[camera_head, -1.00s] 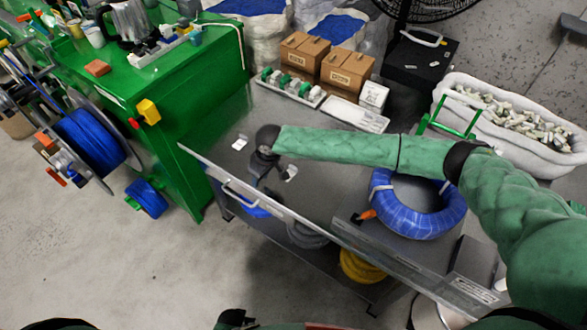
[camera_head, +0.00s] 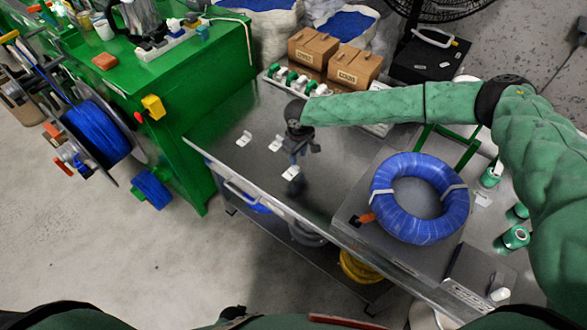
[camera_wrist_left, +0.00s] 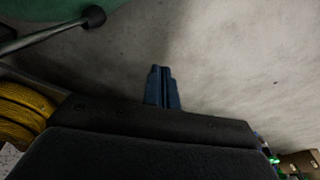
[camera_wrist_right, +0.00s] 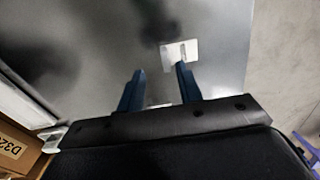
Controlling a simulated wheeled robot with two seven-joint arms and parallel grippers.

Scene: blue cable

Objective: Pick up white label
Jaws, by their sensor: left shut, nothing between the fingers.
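Several small white labels lie on the grey metal table (camera_head: 225,150): a left label (camera_head: 244,138), a middle label (camera_head: 276,143) and a front label (camera_head: 291,174). My right gripper (camera_head: 297,155) hangs over the table, right of the middle label and just behind the front one in the picture. In the right wrist view it (camera_wrist_right: 160,67) is open, with nothing seen gripped. One white label (camera_wrist_right: 181,51) lies beyond its right fingertip; a second white piece (camera_wrist_right: 160,105) shows partly between the finger bases. My left gripper (camera_wrist_left: 161,68) is shut and empty over the floor.
A blue cable coil (camera_head: 420,198) lies on a grey platform to the right. Cardboard boxes (camera_head: 352,68) and a rack of green-and-white spools (camera_head: 290,88) stand behind. A green workbench (camera_head: 190,100) adjoins the left.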

